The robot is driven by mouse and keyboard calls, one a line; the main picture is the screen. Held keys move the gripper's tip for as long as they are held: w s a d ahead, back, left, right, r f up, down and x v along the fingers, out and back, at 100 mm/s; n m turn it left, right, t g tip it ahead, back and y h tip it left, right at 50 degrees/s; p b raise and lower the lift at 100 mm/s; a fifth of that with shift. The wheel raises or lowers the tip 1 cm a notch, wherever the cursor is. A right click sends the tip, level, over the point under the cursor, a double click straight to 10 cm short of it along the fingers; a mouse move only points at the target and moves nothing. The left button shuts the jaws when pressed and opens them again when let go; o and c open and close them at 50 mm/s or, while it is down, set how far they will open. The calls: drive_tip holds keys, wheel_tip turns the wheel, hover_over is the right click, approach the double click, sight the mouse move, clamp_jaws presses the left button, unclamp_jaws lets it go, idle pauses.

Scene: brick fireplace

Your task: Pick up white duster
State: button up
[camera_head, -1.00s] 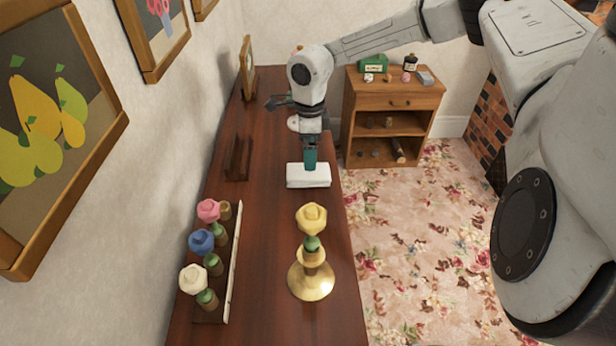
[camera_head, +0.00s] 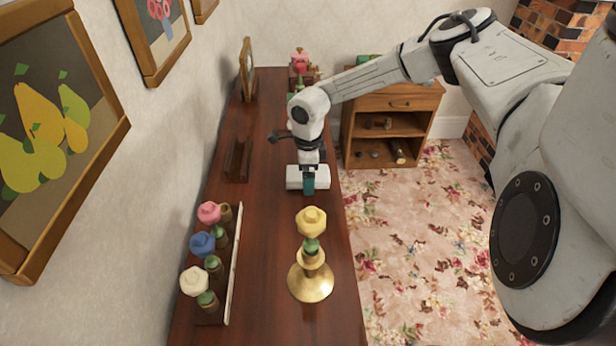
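The white duster (camera_head: 293,177) is a small white block lying on the dark wooden mantel top (camera_head: 270,225), near its right edge. My gripper (camera_head: 308,184) points down right at the duster, with its teal fingertip in front of the block's near side. The gripper and fingertip cover part of the duster. Only one teal finger shows clearly, so I cannot tell how far apart the fingers are or whether they touch the block.
A brass stand with a yellow top (camera_head: 311,281) is nearer on the mantel. A rack with pink, blue and cream pieces (camera_head: 236,262) is at left. A small wooden holder (camera_head: 237,160) and a picture frame (camera_head: 248,70) stand farther back. A wooden cabinet (camera_head: 402,102) is beyond.

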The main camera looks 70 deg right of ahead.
drive_tip(key=c, duration=0.9)
drive_tip(key=shift+r, duration=0.2)
drive_tip(key=shift+r, duration=0.2)
wheel_tip(320, 180, up, 2)
drive_tip(key=shift+d+r+b, duration=0.1)
drive_tip(key=shift+r+b, duration=0.15)
drive_tip(key=shift+b, duration=0.1)
drive_tip(key=s+r, duration=0.1)
drive_tip(key=r, duration=0.1)
drive_tip(key=s+a+r, duration=0.1)
drive_tip(key=s, duration=0.1)
drive_tip(key=s+a+r, duration=0.1)
drive_tip(key=r, duration=0.1)
drive_tip(key=shift+s+r, duration=0.2)
drive_tip(key=shift+r, duration=0.1)
drive_tip(key=s+a+r, duration=0.1)
drive_tip(key=s, duration=0.1)
drive_tip(key=s+a+r, duration=0.1)
drive_tip(key=s, duration=0.2)
drive_tip(key=s+a+r+b, duration=0.1)
drive_tip(key=s+a+r, duration=0.1)
drive_tip(key=s, duration=0.1)
drive_tip(key=shift+s+a+r, duration=0.1)
